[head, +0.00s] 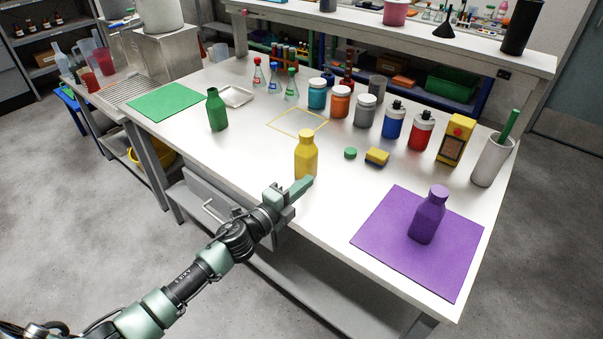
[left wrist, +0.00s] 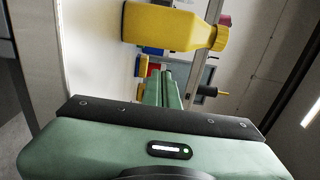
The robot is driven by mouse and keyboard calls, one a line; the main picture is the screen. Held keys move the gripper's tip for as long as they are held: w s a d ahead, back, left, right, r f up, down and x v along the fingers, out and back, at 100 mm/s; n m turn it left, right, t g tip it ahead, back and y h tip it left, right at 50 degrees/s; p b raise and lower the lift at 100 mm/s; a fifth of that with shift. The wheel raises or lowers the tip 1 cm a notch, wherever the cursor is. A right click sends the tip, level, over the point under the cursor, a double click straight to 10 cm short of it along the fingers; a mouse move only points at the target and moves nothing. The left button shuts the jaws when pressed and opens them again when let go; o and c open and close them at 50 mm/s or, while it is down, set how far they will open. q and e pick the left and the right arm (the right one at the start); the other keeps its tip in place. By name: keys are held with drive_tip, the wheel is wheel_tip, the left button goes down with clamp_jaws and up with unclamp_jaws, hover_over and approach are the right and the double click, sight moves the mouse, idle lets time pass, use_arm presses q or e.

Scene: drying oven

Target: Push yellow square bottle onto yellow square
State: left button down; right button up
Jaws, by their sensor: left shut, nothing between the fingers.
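The yellow square bottle (head: 305,156) stands upright on the white table near its front edge. The yellow square (head: 298,122) is a thin outline on the table just behind the bottle, and the bottle stands outside it. My left gripper (head: 303,188) is shut and empty, in front of the bottle's lower part, close to it. I cannot tell whether they touch. In the left wrist view the yellow bottle (left wrist: 170,27) lies sideways across the top, beyond the shut fingers (left wrist: 165,90). My right gripper is not in view.
A purple bottle (head: 428,214) stands on a purple mat (head: 380,225) at right. A green bottle (head: 216,110) stands near a green mat (head: 165,102) at left. A sponge (head: 377,157) and green cap (head: 350,153) lie right of the yellow bottle. Jars and flasks line the back.

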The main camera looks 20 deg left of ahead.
sight(302, 175)
use_arm(q)
drive_tip(key=shift+w+a, duration=0.45)
drive_tip(key=shift+w, duration=0.35)
drive_tip(key=shift+w+a, duration=0.45)
drive_tip(key=shift+w, duration=0.35)
